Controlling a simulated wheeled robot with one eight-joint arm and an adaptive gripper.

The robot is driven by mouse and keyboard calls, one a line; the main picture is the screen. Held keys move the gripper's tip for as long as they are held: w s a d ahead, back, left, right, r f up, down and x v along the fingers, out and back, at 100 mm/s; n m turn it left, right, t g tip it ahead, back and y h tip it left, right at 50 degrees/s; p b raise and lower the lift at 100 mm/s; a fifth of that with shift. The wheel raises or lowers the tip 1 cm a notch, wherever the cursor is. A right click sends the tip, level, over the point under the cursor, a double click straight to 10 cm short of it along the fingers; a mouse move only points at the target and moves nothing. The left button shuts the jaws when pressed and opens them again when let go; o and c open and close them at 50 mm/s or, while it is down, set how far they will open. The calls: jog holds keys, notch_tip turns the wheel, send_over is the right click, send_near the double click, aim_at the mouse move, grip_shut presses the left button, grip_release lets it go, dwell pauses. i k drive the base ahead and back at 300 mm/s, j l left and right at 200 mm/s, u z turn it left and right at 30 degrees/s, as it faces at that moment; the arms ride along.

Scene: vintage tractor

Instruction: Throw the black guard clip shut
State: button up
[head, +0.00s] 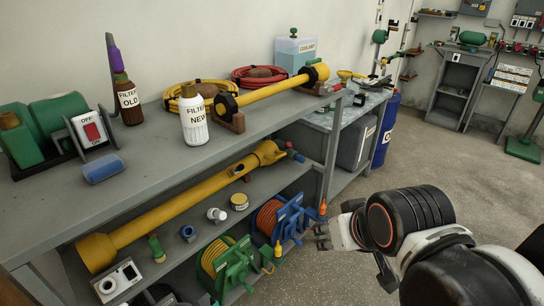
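A yellow guarded shaft (275,90) lies in wooden cradles on the grey bench top. A black collar (226,104) rings its left end. A second, longer yellow shaft (175,207) lies on the shelf below, with a small dark patch (238,171) near its right end. I cannot tell which dark part is the guard clip, or whether it is open. My gripper (322,236) is at the centre right, in front of the shelves by the blue reel and apart from both shafts. Its fingers are small and partly hidden by my arm, so their opening is unclear.
Filter bottles (195,115), a switch box (93,132) and a coolant jug (295,50) stand on the bench top (160,160). A green reel (230,266) and a blue reel (290,220) sit low on the shelves. The floor (440,155) at right is open.

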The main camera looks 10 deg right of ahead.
aim_at(240, 168)
jog(key=u, duration=0.4)
jog(key=i+l+u, duration=0.15)
jog(key=l+u, duration=1)
jog(key=l, duration=0.15)
jog(key=l+u, duration=0.1)
jog(key=l, duration=1)
jog(key=l+u, duration=0.15)
jog(key=l, duration=0.95)
jog(key=l+u, duration=0.2)
jog(key=l, duration=0.25)
jog(key=k+l+u, duration=0.2)
jog(key=l, duration=0.2)
jog(key=i+j, duration=0.1)
